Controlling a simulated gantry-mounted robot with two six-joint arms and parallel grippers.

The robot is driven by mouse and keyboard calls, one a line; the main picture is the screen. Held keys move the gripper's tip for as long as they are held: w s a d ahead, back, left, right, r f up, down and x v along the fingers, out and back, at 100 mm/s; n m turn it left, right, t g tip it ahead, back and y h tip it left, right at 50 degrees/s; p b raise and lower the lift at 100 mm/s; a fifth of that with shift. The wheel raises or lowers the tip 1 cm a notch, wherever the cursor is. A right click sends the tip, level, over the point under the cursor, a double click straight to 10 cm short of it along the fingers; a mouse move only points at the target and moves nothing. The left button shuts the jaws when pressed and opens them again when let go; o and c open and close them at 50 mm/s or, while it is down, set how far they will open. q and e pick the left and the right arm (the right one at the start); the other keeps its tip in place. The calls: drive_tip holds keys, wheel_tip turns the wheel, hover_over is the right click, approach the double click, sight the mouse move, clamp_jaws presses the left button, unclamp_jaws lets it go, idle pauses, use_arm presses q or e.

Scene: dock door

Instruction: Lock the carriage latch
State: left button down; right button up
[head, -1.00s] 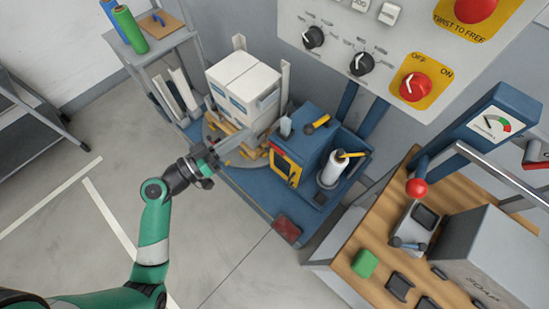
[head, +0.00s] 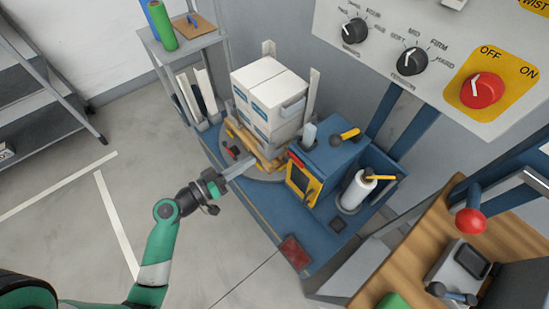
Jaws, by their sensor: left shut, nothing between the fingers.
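The blue wrapper carriage (head: 325,160) stands right of the stacked boxes. A yellow-and-black handle (head: 345,135) lies on its top, and a yellow lever (head: 380,177) sits at the top of the white film roll (head: 357,190). I cannot tell which of these is the carriage latch. My left gripper (head: 243,164) is shut and empty, with its grey fingers pointing at the turntable's front edge, left of the carriage and apart from both handles. A red knob (head: 232,151) shows just beyond the fingers. My right gripper is not in view.
White boxes (head: 268,90) sit on a wooden pallet on the turntable. A control panel (head: 420,50) with dials and a red knob hangs at the upper right. A wooden bench (head: 415,255) with a red-ball lever (head: 470,222) is at right.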

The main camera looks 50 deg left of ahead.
use_arm(q)
drive_tip(key=w+d+f+b, duration=0.2)
drive_tip(key=w+f, duration=0.1)
drive_tip(key=w, duration=0.5)
drive_tip(key=shift+w+f, duration=0.3)
drive_tip(key=shift+w, duration=0.05)
drive_tip(key=shift+f, duration=0.1)
